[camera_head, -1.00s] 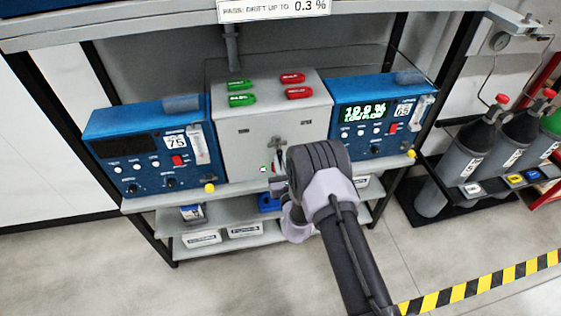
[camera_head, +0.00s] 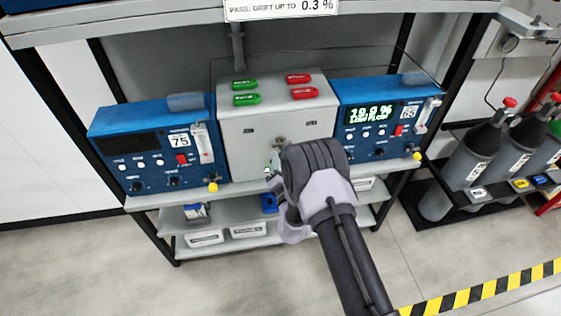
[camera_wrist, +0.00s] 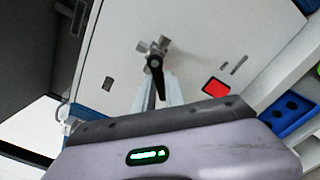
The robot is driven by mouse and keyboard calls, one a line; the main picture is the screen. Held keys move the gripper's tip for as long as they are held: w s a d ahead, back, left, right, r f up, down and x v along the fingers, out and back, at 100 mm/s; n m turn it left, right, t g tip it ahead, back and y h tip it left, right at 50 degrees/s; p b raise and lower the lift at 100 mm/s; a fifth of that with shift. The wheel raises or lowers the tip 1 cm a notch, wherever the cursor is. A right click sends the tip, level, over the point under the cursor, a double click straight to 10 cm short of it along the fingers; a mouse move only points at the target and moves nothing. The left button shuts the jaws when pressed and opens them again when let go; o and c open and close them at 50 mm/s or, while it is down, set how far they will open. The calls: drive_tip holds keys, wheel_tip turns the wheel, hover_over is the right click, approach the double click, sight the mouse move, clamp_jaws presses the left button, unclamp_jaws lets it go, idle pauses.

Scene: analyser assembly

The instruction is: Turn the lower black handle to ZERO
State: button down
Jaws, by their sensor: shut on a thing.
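The black handle (camera_wrist: 155,65) sits on a metal cross-shaped valve fitting (camera_wrist: 155,46) on the front of the pale grey cabinet (camera_wrist: 205,45). My gripper (camera_wrist: 158,92) is shut on the handle's free end, one finger on each side. In the head view the valve fitting (camera_head: 279,142) shows just above my wrist, and my gripper (camera_head: 269,172) is at the cabinet's front, mostly hidden by the arm. The handle itself is hidden there. I cannot read any ZERO mark.
Blue analysers stand left (camera_head: 155,150) and right (camera_head: 385,120) of the cabinet (camera_head: 240,155); the right display reads LOW FLOW. Green and red tags lie on the cabinet top. A red square (camera_wrist: 216,87) is beside the valve. Gas cylinders (camera_head: 475,155) stand right.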

drive_tip(key=shift+s+a+r+m+p, duration=0.1)
drive_tip(key=shift+r+m+p, duration=0.15)
drive_tip(key=shift+m, duration=1.15)
drive_tip(key=shift+w+a+r+m+p, duration=0.15)
drive_tip(key=shift+r+m, duration=0.25)
drive_tip(key=shift+m, duration=1)
drive_tip(key=shift+s+a+r+m+p, duration=0.1)
drive_tip(key=shift+s+r+m+p, duration=0.15)
drive_tip(key=shift+m, duration=1.15)
drive_tip(key=shift+w+r, duration=0.1)
drive_tip(key=c, duration=1.4)
unclamp_jaws()
drive_tip(key=v, duration=1.7)
drive_tip(key=shift+s+p, duration=0.25)
drive_tip(key=shift+p, duration=0.15)
